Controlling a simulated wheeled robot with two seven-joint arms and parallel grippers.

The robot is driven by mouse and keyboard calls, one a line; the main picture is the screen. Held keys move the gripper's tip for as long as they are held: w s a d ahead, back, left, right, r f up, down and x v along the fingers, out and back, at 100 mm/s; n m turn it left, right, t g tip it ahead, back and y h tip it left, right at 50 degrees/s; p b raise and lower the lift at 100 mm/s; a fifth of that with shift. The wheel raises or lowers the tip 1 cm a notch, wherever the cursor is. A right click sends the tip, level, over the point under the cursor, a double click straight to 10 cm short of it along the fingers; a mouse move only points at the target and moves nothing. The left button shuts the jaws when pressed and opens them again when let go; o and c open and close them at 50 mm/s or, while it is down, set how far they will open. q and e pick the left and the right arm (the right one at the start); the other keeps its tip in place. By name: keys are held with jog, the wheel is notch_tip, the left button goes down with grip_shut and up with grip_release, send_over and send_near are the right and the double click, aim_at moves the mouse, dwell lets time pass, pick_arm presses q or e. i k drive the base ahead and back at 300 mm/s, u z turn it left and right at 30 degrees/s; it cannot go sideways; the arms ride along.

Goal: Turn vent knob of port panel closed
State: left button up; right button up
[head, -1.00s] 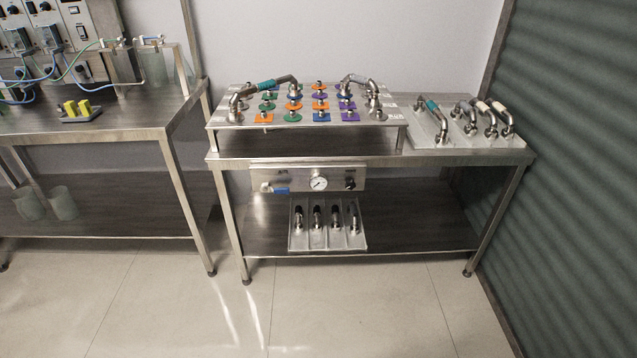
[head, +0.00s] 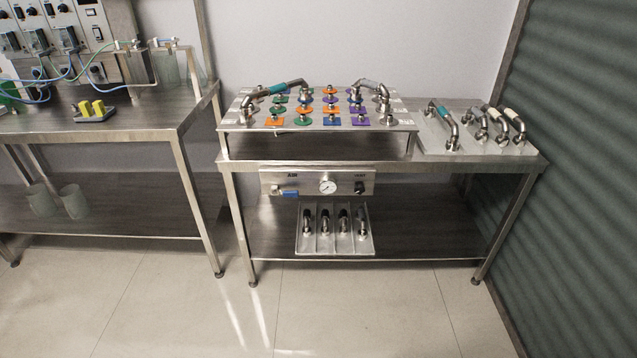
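The port panel (head: 318,176) is a steel strip under the front edge of the right-hand table. At its right end is a small black knob (head: 359,187), which I take to be the vent knob; its label and angle are too small to read. A round white gauge (head: 327,186) sits mid-panel. A valve with a blue lever (head: 290,194) is at the left end, the lever lying roughly level. Neither of my grippers shows in the head view.
The steel table (head: 470,163) carries a raised port plate (head: 405,119) with colored tags and bent pipes. A rack of pipe bends (head: 490,148) stands right. A fittings tray (head: 336,249) is on the lower shelf (head: 420,228). The floor in front (head: 370,310) is clear.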

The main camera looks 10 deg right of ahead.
aim_at(360, 189)
jog(key=z, duration=1.05)
jog(key=i, duration=0.3)
jog(key=u, duration=0.4)
